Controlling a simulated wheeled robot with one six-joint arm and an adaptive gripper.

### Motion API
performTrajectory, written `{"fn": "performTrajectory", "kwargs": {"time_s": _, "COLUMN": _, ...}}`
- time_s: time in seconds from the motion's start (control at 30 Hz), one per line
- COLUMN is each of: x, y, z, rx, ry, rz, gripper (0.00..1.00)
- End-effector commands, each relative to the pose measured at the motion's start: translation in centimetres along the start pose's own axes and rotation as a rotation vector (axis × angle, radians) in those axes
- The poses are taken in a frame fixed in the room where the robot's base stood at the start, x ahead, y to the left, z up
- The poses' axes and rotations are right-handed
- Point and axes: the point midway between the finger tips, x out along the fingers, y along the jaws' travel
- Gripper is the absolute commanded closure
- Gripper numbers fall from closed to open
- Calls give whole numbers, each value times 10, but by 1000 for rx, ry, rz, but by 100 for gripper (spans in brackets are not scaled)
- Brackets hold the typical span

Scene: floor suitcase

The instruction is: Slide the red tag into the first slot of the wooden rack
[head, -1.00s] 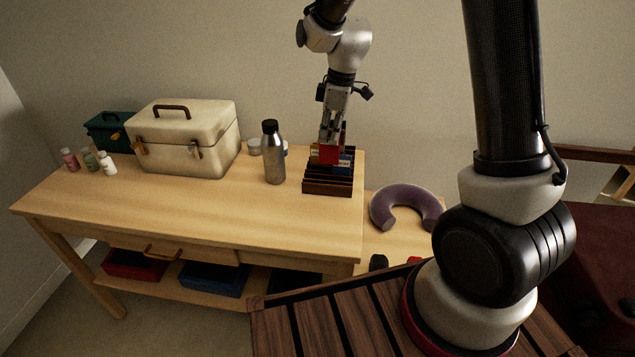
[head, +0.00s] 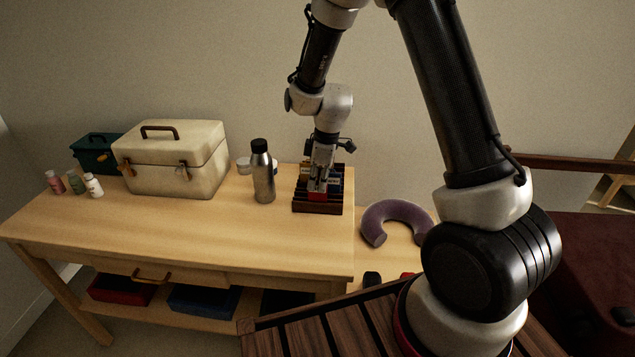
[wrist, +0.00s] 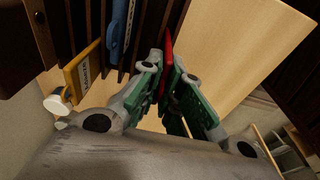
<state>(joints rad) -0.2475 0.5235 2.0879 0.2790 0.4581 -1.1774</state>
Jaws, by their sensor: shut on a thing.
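My gripper (head: 320,178) points down over the dark wooden rack (head: 317,209) near the right end of the table. It is shut on the red tag (head: 317,198), which is at the front part of the rack. In the wrist view the red tag (wrist: 168,50) stands edge-on between the green finger pads, close beside the rack's thin dividers (wrist: 150,35). I cannot tell how deep it sits in a slot. A yellow tag (wrist: 85,73) and a blue tag (wrist: 118,35) stand in other slots.
A steel bottle (head: 263,178) stands just left of the rack. A cream case (head: 172,165), a green box (head: 97,155) and small bottles (head: 75,183) are farther left. A purple neck pillow (head: 396,215) lies to the right. The table's front middle is clear.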

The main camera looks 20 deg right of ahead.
Motion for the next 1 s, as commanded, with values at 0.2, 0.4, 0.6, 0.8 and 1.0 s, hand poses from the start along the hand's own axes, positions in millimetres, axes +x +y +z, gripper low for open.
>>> {"fn": "performTrajectory", "kwargs": {"time_s": 0.2, "x": 2, "y": 0, "z": 0, "rx": 0, "ry": 0, "rz": -1, "gripper": 72}}
{"fn": "performTrajectory", "kwargs": {"time_s": 0.4, "x": 2, "y": 0, "z": 0, "rx": 0, "ry": 0, "rz": 0, "gripper": 72}}
{"fn": "performTrajectory", "kwargs": {"time_s": 0.6, "x": -8, "y": 1, "z": -1, "rx": 0, "ry": 2, "rz": 2, "gripper": 72}}
{"fn": "performTrajectory", "kwargs": {"time_s": 0.8, "x": -48, "y": 1, "z": -1, "rx": 0, "ry": 3, "rz": 4, "gripper": 72}}
{"fn": "performTrajectory", "kwargs": {"time_s": 1.0, "x": -91, "y": 1, "z": -1, "rx": 0, "ry": 3, "rz": 3, "gripper": 72}}
